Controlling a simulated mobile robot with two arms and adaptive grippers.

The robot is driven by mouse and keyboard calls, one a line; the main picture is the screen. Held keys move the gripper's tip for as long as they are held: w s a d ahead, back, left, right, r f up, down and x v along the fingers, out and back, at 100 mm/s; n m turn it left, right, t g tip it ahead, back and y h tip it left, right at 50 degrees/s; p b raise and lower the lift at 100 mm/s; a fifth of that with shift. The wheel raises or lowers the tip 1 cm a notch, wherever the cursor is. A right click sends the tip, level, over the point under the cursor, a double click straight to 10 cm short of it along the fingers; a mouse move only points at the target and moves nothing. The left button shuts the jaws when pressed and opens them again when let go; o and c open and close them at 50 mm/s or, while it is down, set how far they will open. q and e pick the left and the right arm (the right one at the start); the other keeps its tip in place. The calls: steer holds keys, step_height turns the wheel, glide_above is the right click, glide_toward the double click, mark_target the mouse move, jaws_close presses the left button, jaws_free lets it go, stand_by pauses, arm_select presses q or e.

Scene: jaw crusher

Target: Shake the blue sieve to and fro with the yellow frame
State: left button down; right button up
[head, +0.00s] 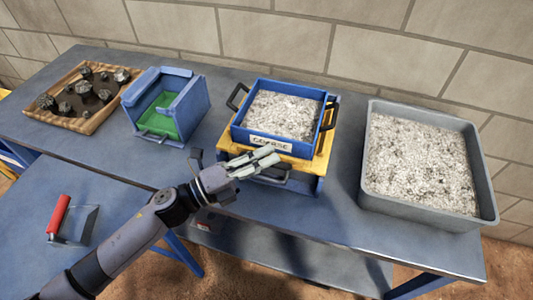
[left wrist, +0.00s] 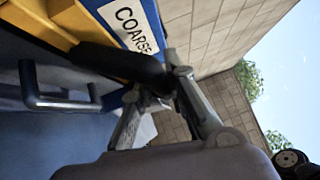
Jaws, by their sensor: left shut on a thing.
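The blue sieve (head: 290,147), labelled COARSE and full of pale grey crushed stone, sits on the yellow frame (head: 318,160). Its blue front and label (left wrist: 138,25) also show in the left wrist view, beside part of the yellow frame (left wrist: 42,25). My left gripper (head: 268,158) is at the front of the frame, just below the label. In the left wrist view, its fingers (left wrist: 165,100) are shut at the end of a thick black bar (left wrist: 115,65), apparently the frame's handle. The fingers hide part of the grip. My right gripper is not in view.
A grey tray (head: 373,205) of crushed stone stands at the right. A blue box with a green inside (head: 190,115) and a wooden tray of dark rocks (head: 70,123) stand at the left. A red-handled tool (head: 60,215) lies on the nearer table. A metal handle (left wrist: 62,102) sits below the frame.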

arm_select(q)
steer(key=shift+s+a, duration=0.1)
steer(key=shift+s, duration=0.3)
steer(key=c, duration=2.1)
jaws_free()
steer(key=shift+w+f, duration=0.1)
steer(key=shift+w, duration=0.1)
steer(key=shift+o, duration=1.3)
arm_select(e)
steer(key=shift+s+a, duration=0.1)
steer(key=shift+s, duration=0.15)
arm_select(q)
steer(key=v, duration=1.2)
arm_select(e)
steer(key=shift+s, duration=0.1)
